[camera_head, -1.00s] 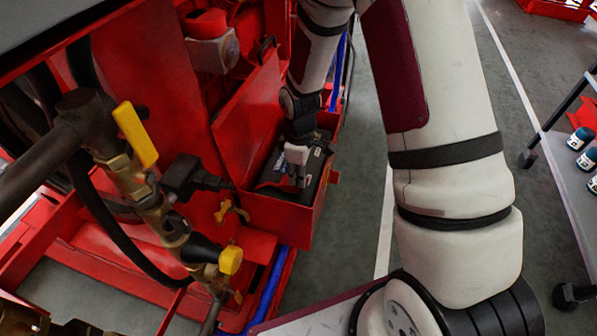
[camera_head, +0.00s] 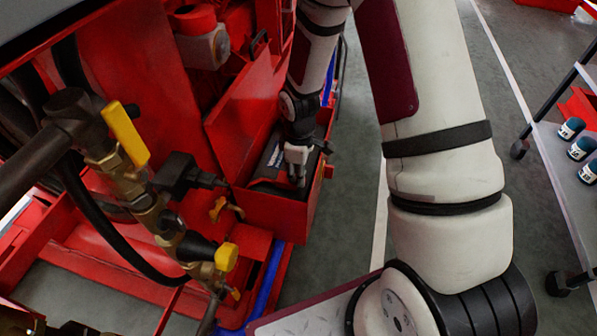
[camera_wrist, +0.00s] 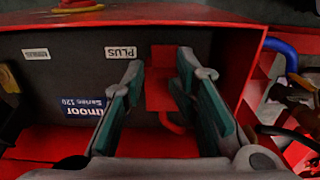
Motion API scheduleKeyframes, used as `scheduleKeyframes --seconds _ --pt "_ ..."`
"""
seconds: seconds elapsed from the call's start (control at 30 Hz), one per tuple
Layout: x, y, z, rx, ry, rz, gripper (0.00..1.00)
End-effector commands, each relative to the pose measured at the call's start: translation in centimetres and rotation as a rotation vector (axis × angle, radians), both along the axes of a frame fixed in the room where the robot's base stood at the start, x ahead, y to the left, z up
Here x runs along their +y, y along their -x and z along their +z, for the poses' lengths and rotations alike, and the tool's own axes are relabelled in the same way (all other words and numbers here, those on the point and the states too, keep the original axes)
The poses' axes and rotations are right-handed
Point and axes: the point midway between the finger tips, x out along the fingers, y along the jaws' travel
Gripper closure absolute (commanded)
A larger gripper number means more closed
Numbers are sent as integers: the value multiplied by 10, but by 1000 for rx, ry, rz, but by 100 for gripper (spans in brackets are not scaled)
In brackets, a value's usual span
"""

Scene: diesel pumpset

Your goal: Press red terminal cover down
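In the wrist view, the red terminal cover (camera_wrist: 160,92) sits on the dark battery (camera_wrist: 75,70) beside the "PLUS" label, with a red loop below it. My gripper (camera_wrist: 160,66) is open, its two grey and teal fingers apart on either side of the cover. The right finger overlaps the cover's edge; whether it touches cannot be told. In the head view, my gripper (camera_head: 297,178) points down over the battery (camera_head: 268,165) in its red box, and hides the cover.
The red box wall (camera_head: 275,212) rises around the battery, with a red panel (camera_head: 250,110) behind it. Brass valves with yellow handles (camera_head: 125,133) and a black hose stand at the left. A cart (camera_head: 570,185) with bottles stands right, across free floor.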

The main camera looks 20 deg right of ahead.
Motion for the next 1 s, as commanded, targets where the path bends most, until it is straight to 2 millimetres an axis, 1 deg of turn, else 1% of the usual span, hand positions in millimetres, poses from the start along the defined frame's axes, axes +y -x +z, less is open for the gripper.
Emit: scheduleKeyframes --seconds 0.03,0.17,0.4,0.5,0.6,0.7,0.8,1.0 --pt "-6 11 4 28 8 -5 60" --pt "-7 9 23 20 9 -7 60" --pt "-4 4 74 7 5 -4 60" --pt "-3 3 91 3 4 -4 60" --pt "-2 2 104 2 2 -3 60" --pt "-2 2 112 1 2 -2 60" --pt "-1 2 116 1 2 -1 60" --pt "-1 2 117 2 1 0 60"
